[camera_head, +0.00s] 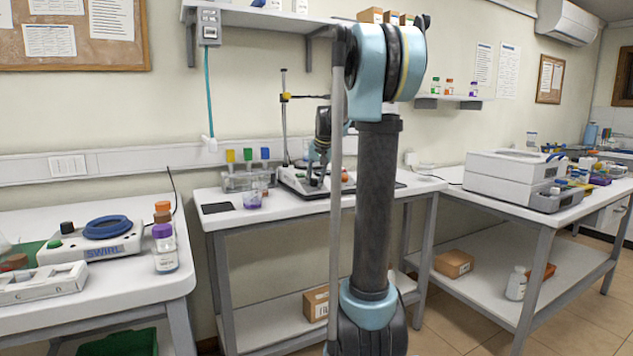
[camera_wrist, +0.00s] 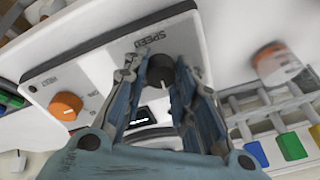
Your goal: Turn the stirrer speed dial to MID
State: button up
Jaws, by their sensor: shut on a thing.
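The stirrer (camera_head: 304,184) stands on the middle table, partly hidden by my arm. Its sloped front panel (camera_wrist: 105,62) fills much of the wrist view, with SPEED printed upside down beside a dark round dial (camera_wrist: 160,76). A pale pointer line on the dial faces the lower edge of the picture. My gripper (camera_wrist: 156,69) is shut on this dial, one finger on each side. An orange knob (camera_wrist: 66,106) marked HEAT sits to the left on the same panel. In the head view, my gripper (camera_head: 316,180) is small and low at the stirrer's front. I cannot read any MID mark.
A rack with yellow, green and blue caps (camera_head: 247,178) stands left of the stirrer; it also shows in the wrist view (camera_wrist: 240,117). A beaker with purple liquid (camera_head: 252,199) is near the front edge. A stand rod (camera_head: 284,120) rises behind the stirrer.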

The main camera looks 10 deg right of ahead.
jog(key=o, duration=1.1)
jog(key=shift+c, duration=0.2)
jog(key=v, duration=1.1)
jog(key=shift+r, duration=0.35)
jog(key=shift+s, duration=0.15)
